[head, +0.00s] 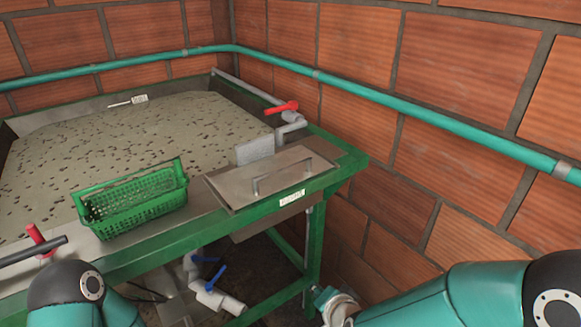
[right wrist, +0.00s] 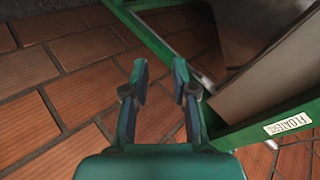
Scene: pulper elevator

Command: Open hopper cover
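The hopper cover (head: 232,188) is a flat grey metal lid with a raised bar handle (head: 282,176). It lies flat at the right end of the green-framed table in the head view and looks closed. My right gripper (head: 330,300) is low, in front of and below the table's right corner, apart from the cover. In the right wrist view its two fingers (right wrist: 160,78) are spread with nothing between them. That view shows the green frame and a label reading FLOATERS (right wrist: 287,123). My left arm shows at the lower left of the head view, but its gripper is not visible.
A green basket (head: 133,200) stands left of the cover, by a wide basin of speckled liquid (head: 120,140). A red-handled valve (head: 282,107) and grey pipe are behind the cover. Blue-handled valves (head: 215,278) hang below. Brick walls and a teal pipe (head: 400,108) bound the right.

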